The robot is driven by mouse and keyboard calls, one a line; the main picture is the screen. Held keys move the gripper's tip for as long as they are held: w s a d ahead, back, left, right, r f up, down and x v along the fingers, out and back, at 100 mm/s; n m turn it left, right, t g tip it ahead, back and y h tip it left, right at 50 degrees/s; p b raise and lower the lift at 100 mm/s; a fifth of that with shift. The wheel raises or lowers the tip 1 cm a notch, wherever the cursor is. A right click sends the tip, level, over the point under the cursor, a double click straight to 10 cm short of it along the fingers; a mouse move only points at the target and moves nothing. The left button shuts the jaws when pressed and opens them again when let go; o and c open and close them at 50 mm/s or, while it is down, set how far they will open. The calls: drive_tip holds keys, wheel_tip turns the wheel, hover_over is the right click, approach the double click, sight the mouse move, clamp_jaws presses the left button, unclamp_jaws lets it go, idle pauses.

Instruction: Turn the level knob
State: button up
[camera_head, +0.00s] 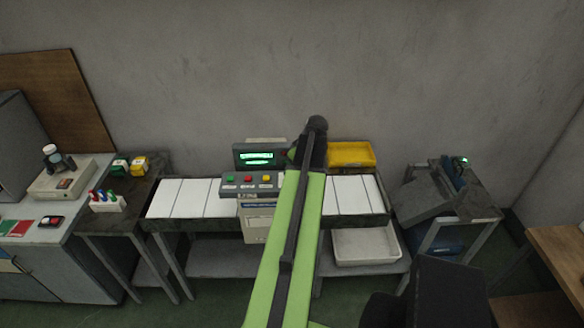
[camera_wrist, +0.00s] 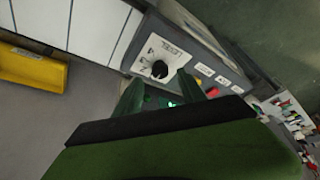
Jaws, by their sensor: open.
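A black round knob (camera_wrist: 160,69) sits on a white dial plate with dark marks, on the grey control box, in the wrist view. In the head view my green arm reaches over the control box (camera_head: 240,190), with my gripper (camera_head: 308,150) at the arm's far end; the knob is hidden there.
The box carries green, red and yellow buttons and a lit green display (camera_head: 258,158). White boards (camera_head: 175,198) lie along the bench on both sides. A yellow tray (camera_head: 350,154) stands behind right, a white bin (camera_head: 365,245) below. Side tables stand left and right.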

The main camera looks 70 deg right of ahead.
drive_tip(key=p+v, duration=1.1)
drive_tip(key=v, duration=0.3)
